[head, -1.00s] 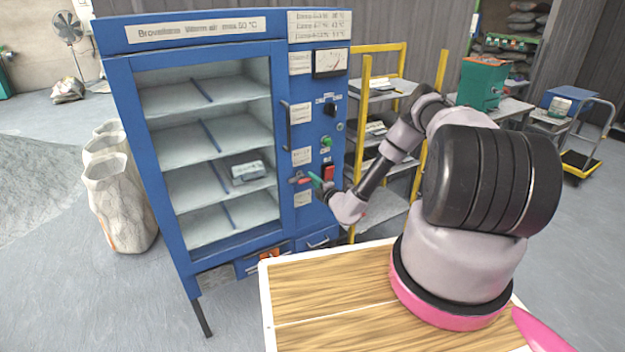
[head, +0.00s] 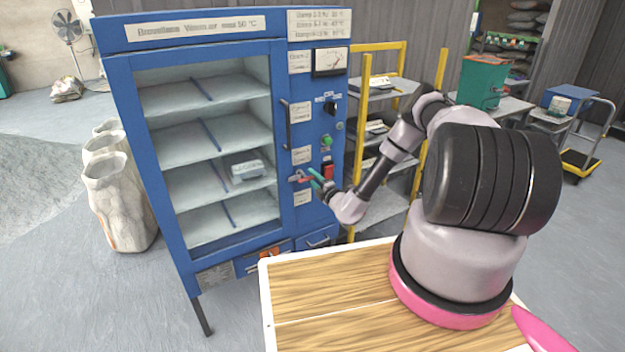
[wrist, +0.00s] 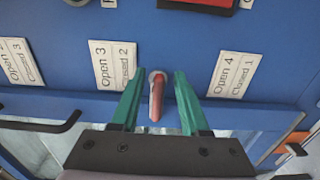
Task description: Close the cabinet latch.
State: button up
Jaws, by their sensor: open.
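The latch is a small lever with a red handle (wrist: 156,97) on the front of the blue cabinet (head: 238,264). In the head view the latch (head: 300,178) sits right of the glass door, below the middle of the control panel. My gripper (wrist: 158,82) has two teal fingers, open, one on each side of the red handle, with a visible gap on both sides. In the head view my gripper (head: 315,178) is right at the latch and partly overlaps it. The glass door looks shut. Whether the fingers touch the panel cannot be told.
Labels (wrist: 113,65) marked Open and Closed surround the latch. A black door handle (head: 287,126) and a red switch (head: 328,170) are close by. A yellow shelf rack (head: 365,120) stands to the right. Pale sacks (head: 118,205) stand left of the cabinet.

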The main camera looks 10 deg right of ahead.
jog(key=v, duration=1)
jog(key=shift+s+r, duration=0.1)
jog(key=s+a+r+n+g+y, duration=0.3)
jog(key=a+r+n+g, duration=0.15)
jog(key=r+n, duration=0.55)
jog(key=s+a+r+n+g+y, duration=0.25)
jog(key=r+n+g, duration=0.35)
jog(key=r+n, duration=0.45)
jog(key=s+a+r+n+g+y, duration=0.2)
jog(key=a+r+n+g+y, duration=0.4)
jog(key=r, duration=0.6)
jog(key=s+d+r+n+t+h, duration=0.3)
jog(key=s+d+r+n+h, duration=0.3)
jog(key=s+r+n, duration=0.4)
jog(key=s+d+r+n+t+h, duration=0.3)
jog(key=s+d+r+n+h, duration=0.3)
jog(key=s+r+n+h, duration=0.3)
jog(key=s+r+n, duration=0.1)
jog(key=s+r, duration=0.1)
jog(key=s, duration=0.2)
jog(key=shift+d, duration=0.35)
jog(key=shift+r+t, duration=0.1)
jog(key=shift+t, duration=0.15)
